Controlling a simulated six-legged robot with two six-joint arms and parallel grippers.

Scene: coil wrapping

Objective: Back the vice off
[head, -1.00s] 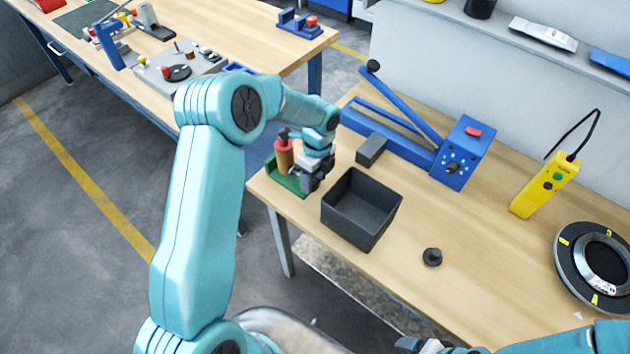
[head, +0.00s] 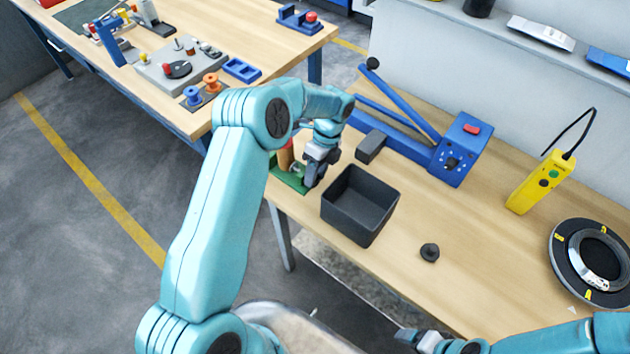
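My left gripper (head: 314,174) points down over the green base (head: 288,181) at the left corner of the near bench. A red-and-copper upright cylinder (head: 285,157) stands on that base, left of the gripper and partly hidden by my arm. I cannot tell whether the fingers touch anything. No part is clearly recognisable as the vice; a blue fixture with a red knob (head: 299,20) on the far bench may be it. My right gripper (head: 420,338) is low at the bottom edge, in front of the bench, with no object visible in it.
A dark open bin (head: 360,205) stands right of my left gripper, with a grey block (head: 371,147) behind it. A blue lever press (head: 460,150), a black knob (head: 430,252), a yellow pendant (head: 541,182) and a black ring (head: 565,262) share the bench. Its front middle is mostly clear.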

